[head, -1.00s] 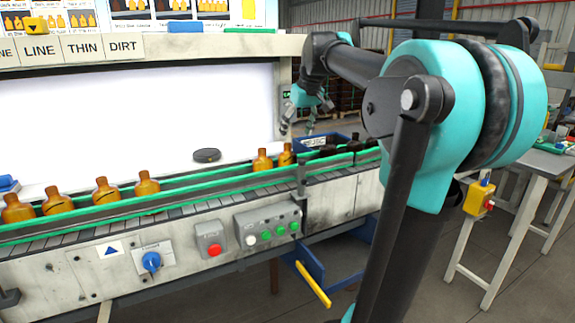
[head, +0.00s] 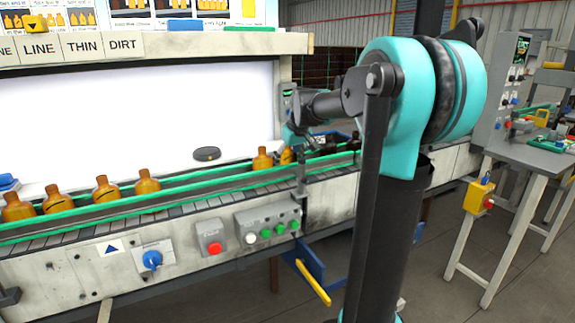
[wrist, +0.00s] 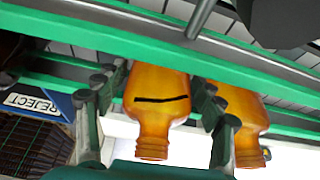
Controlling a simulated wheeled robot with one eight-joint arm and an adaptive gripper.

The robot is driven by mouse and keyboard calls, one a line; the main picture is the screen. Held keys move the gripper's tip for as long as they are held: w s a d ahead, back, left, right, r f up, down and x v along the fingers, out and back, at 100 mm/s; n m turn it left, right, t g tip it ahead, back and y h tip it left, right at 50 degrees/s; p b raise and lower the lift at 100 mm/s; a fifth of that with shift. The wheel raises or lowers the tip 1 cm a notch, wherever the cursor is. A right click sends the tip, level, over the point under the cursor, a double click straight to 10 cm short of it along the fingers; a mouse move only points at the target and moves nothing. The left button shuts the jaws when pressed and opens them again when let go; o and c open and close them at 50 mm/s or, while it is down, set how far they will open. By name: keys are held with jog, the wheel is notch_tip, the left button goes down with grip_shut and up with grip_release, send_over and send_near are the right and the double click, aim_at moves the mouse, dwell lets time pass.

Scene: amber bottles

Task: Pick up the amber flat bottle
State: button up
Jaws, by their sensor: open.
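In the wrist view an amber flat bottle (wrist: 158,92) with a black line across its face lies between the two fingers of my open gripper (wrist: 155,118). One finger is at each side; I cannot tell whether they touch it. A second amber bottle (wrist: 243,112) is to the right, partly behind the right finger. In the head view the marked bottle (head: 287,157) stands on the conveyor, partly hidden by my gripper (head: 292,143), beside the plain bottle (head: 262,160). Several more amber bottles (head: 104,190) stand on the conveyor at left.
Green rails (head: 200,187) run along both sides of the conveyor. A blue reject bin (wrist: 40,98) is at the left in the wrist view, with dark bottles (head: 335,145) near the conveyor's far end.

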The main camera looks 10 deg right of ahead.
jog(key=shift+w+f, duration=0.25)
jog(key=shift+f, duration=0.35)
jog(key=shift+c, duration=0.6)
jog(key=c, duration=0.9)
